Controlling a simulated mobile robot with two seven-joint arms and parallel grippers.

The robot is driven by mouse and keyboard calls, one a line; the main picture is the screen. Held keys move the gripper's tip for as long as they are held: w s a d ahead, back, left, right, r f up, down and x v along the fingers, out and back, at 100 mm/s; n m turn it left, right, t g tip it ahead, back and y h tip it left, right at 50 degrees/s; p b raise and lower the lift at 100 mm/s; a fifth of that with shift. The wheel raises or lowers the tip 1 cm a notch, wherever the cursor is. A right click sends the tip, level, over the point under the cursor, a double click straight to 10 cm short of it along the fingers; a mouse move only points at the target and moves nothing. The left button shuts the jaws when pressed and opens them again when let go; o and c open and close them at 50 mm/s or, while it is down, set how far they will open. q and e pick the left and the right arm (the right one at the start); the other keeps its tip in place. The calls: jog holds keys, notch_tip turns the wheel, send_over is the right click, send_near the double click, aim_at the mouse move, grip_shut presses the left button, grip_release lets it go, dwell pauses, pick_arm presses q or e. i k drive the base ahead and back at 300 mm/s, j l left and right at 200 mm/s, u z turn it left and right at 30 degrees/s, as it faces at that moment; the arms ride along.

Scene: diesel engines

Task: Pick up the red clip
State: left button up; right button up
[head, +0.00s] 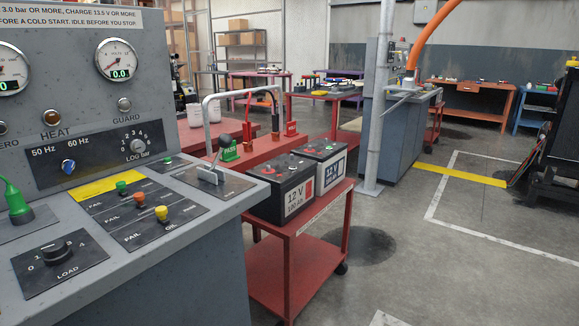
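Neither of my grippers is in view. A small red piece that looks like a clip (247,131) stands upright by the metal rail, behind the two batteries on the red trolley. A second narrow red piece (275,135) hangs beside it at the end of a dark cable. Both are small, and I cannot tell for certain which is the red clip. The near black 12 V battery (284,190) and the far black battery (322,160) sit side by side on the red trolley (318,213). Red and dark terminal parts show on their tops.
A grey control console (190,245) with gauges and knobs fills the left and stands close to the trolley. A grey post (377,130) stands to the right. Floor is clear at right front.

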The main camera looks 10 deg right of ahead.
aim_at(247, 143)
jog(key=i+z, duration=0.25)
jog(key=i, duration=0.25)
jog(key=i+j+z, duration=0.1)
jog(key=i+z, duration=0.15)
jog(key=i, duration=0.25)
